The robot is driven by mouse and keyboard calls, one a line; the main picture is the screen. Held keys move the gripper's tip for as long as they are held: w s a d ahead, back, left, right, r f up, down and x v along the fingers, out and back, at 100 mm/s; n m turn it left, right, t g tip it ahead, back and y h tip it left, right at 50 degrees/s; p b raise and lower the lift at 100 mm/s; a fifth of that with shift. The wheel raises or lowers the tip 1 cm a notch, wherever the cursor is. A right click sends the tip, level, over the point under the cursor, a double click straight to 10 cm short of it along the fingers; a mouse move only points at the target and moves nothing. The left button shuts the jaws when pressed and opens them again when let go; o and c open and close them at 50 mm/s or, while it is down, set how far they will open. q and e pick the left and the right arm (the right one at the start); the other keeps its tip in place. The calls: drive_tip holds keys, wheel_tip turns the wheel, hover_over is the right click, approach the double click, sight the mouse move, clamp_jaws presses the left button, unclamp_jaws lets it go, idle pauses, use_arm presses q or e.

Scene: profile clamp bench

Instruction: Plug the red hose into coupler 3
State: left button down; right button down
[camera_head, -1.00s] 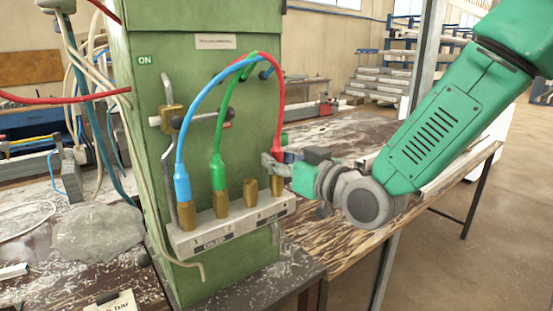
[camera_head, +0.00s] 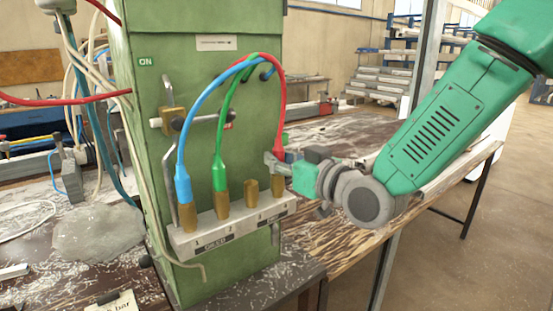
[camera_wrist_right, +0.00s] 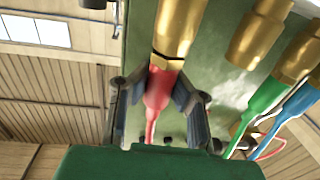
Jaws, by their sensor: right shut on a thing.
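The red hose (camera_head: 282,105) arches over the others, and its end is at the rightmost brass coupler (camera_head: 278,186). My right gripper (camera_head: 275,160) is shut on that red end, just above the coupler. In the right wrist view, the red hose end (camera_wrist_right: 158,90) sits between the fingers of my right gripper (camera_wrist_right: 160,98). A brass collar there lines up with the coupler (camera_wrist_right: 180,25), with a thin dark line between them. Coupler 3 (camera_head: 251,192), third from the left, is empty, and it also shows in the wrist view (camera_wrist_right: 258,38). My left gripper is not in view.
The blue hose (camera_head: 182,182) is in the first coupler and the green hose (camera_head: 219,172) in the second, close beside coupler 3. The couplers stand on a pale block (camera_head: 230,228) on the green cabinet (camera_head: 145,90). A wooden bench (camera_head: 340,238) lies to the right.

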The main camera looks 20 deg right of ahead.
sight(278, 140)
drive_tip(key=shift+r, duration=0.6)
drive_tip(key=shift+r+p, duration=1.1)
drive_tip(key=shift+r, duration=0.05)
drive_tip(key=shift+r, duration=0.15)
drive_tip(key=shift+s, duration=0.15)
drive_tip(key=v, duration=0.7)
drive_tip(key=shift+s+a, duration=0.15)
drive_tip(key=shift+s, duration=0.2)
idle(0.7)
drive_tip(key=shift+a, duration=0.1)
drive_tip(key=s+a+b, duration=0.1)
drive_tip(key=s+a, duration=0.1)
drive_tip(key=a, duration=0.4)
idle(0.8)
